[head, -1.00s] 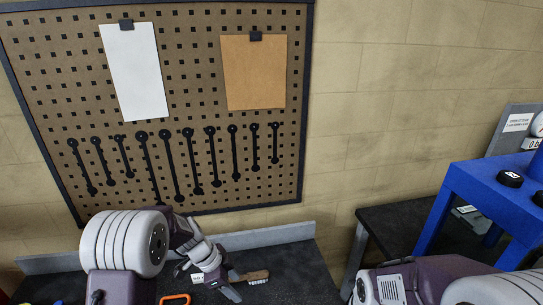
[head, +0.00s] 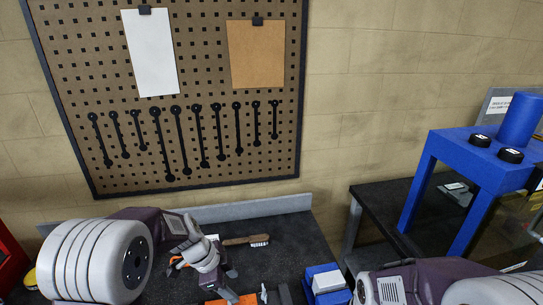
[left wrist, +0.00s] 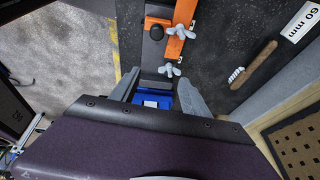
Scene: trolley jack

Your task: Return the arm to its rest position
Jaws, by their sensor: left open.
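My left gripper (head: 205,278) is over the dark bench at the bottom middle of the head view. In the left wrist view its two grey fingers (left wrist: 158,95) are spread apart, with nothing held between them. A blue part (left wrist: 158,102) shows beyond the gap between the fingers; I cannot tell how far below. An orange bar (left wrist: 182,30) with silver wing nuts lies past the fingertips. My right arm (head: 430,280) shows at the bottom right of the head view; its gripper is out of view.
A wooden brush (head: 245,240) lies on the bench (head: 290,240) behind my left gripper. A blue and white box (head: 325,283) stands to its right. A pegboard with wrenches (head: 190,100) hangs on the wall. A blue stand (head: 470,160) is at the right.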

